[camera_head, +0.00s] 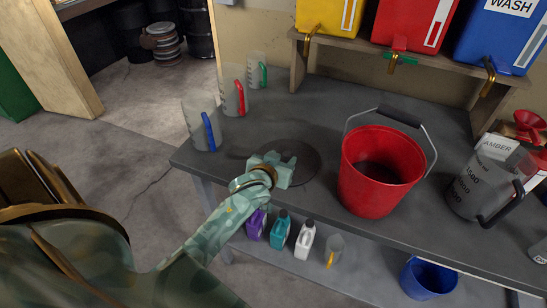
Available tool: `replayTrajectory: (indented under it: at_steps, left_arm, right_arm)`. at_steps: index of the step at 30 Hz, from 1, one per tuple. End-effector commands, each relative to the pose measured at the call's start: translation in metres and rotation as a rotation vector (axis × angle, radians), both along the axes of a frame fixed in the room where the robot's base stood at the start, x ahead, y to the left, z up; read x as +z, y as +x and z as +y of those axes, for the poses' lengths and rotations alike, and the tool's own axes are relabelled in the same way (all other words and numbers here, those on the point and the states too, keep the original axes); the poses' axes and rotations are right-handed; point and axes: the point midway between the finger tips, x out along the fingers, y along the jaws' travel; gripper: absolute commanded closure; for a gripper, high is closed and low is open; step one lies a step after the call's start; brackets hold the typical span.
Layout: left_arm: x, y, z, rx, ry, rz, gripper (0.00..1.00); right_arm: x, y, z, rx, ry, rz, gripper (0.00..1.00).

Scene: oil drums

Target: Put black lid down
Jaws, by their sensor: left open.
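The black lid (306,157) is a dark round disc. It appears to lie flat on the grey table (290,112), left of the red bucket (365,190). My left gripper (281,163), pale green, reaches in from the lower left over the lid's left half. Its fingers are open and hide part of the lid. I cannot tell whether they touch it. The red bucket has no cover on it, and its handle stands up. My right gripper is not in view.
Jugs with a blue (201,125), a red (233,97) and a green handle (257,70) stand at the table's left edge. A large clear jug (476,184) stands right. Yellow, red and blue containers sit on a raised shelf behind. Bottles stand below.

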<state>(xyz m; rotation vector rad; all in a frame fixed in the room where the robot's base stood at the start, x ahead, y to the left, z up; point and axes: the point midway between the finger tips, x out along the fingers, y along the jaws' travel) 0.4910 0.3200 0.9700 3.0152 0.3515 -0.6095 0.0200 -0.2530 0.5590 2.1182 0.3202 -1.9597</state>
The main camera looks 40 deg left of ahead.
Motion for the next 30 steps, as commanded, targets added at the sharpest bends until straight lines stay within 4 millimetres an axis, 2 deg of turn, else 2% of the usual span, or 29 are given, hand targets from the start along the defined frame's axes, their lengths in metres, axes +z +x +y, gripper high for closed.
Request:
replayTrajectory:
  at_steps: [3, 9, 27, 30]
  left_arm:
    - [0.014, -0.025, -0.005, 0.001, 0.001, -0.002, 0.53]
    - [0.025, -0.048, -0.011, 0.001, 0.002, -0.005, 0.53]
    - [0.026, -0.052, -0.011, 0.001, 0.004, -0.006, 0.53]
    - [0.024, -0.059, -0.013, -0.009, 0.038, 0.025, 0.53]
  right_arm:
    - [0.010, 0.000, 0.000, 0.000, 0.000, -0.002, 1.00]
    - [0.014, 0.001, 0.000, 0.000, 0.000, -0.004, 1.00]
    - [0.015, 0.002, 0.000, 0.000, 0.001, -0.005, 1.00]
    - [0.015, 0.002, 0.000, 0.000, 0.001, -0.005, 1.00]
